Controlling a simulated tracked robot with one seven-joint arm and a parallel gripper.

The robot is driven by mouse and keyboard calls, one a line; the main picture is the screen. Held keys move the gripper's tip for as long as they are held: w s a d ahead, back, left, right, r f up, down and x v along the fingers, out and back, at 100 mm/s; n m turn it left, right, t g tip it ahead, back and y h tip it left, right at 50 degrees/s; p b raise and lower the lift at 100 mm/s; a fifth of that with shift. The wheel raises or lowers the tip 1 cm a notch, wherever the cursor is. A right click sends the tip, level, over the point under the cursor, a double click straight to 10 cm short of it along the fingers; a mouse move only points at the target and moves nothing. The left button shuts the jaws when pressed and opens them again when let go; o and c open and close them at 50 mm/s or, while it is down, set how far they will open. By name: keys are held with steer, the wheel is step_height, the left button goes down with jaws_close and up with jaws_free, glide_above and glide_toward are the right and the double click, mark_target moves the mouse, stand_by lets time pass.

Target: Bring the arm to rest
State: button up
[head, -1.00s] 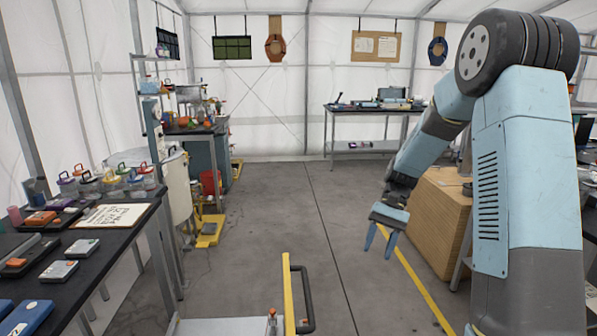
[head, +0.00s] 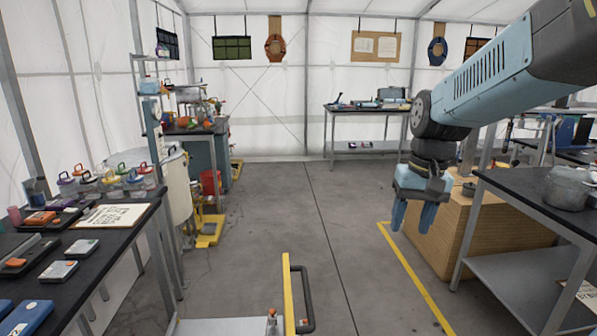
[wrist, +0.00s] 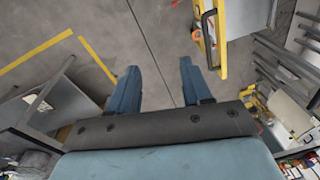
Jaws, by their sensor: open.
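My gripper (head: 412,215) hangs at the right of the head view, pointing down over the grey floor, in front of a cardboard box. Its two blue fingers are apart with nothing between them. In the wrist view my gripper (wrist: 158,80) also shows open and empty, with bare floor beyond the fingertips. My arm reaches in from the upper right of the head view, and its forearm slopes down to the dark wrist.
A left bench (head: 95,250) holds cases and jars. A yellow rail (head: 289,295) is at front. The middle floor is clear.

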steer(key=s+d+r+n+t, duration=0.1)
steer(key=s+r+t, duration=0.2)
steer(key=s, duration=0.7)
steer(key=shift+d+r+t+h, duration=0.2)
steer(key=shift+r+t+h, duration=0.2)
steer(key=shift+t, duration=0.5)
